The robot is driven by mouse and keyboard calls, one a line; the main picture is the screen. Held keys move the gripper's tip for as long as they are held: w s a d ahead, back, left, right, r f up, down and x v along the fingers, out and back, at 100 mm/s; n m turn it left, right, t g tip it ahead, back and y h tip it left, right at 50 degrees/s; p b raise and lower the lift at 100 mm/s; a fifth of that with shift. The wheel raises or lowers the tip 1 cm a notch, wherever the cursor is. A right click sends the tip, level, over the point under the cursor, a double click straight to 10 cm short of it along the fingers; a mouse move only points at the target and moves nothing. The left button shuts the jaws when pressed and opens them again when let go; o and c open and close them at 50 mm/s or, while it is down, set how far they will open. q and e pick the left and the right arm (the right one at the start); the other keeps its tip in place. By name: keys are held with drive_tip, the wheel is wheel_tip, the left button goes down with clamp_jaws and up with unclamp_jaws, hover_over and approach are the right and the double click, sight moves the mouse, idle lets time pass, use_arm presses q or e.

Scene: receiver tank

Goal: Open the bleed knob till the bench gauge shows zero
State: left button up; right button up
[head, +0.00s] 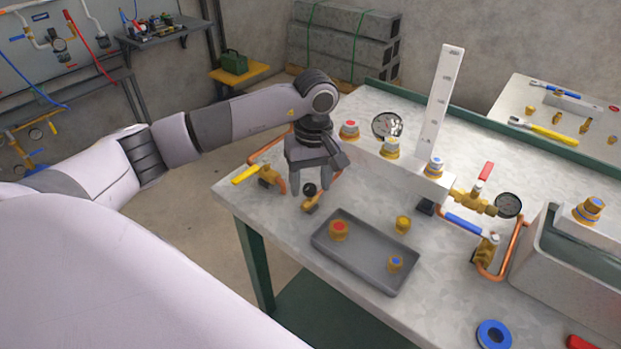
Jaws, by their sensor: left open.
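My left gripper (310,183) points down over the bench's left end, its fingers open. A small black knob (309,189), apparently the bleed knob, shows between or just behind the fingertips on a brass fitting (312,203). I cannot tell whether the fingers touch it. A dark-rimmed gauge (508,205) sits by the brass valves at the right. I cannot tell which is the bench gauge, and both needles are too small to read. My right gripper is out of view.
A yellow-handled valve (247,175) with copper pipe is close left of my gripper. A grey tray (366,278) with brass fittings lies in front. A white block (430,183) with capped fittings and an upright scale (440,100) stands to the right. A grey tank (550,250) is farther right.

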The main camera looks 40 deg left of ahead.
use_arm(q)
clamp_jaws()
drive_tip(key=c, duration=1.1)
unclamp_jaws()
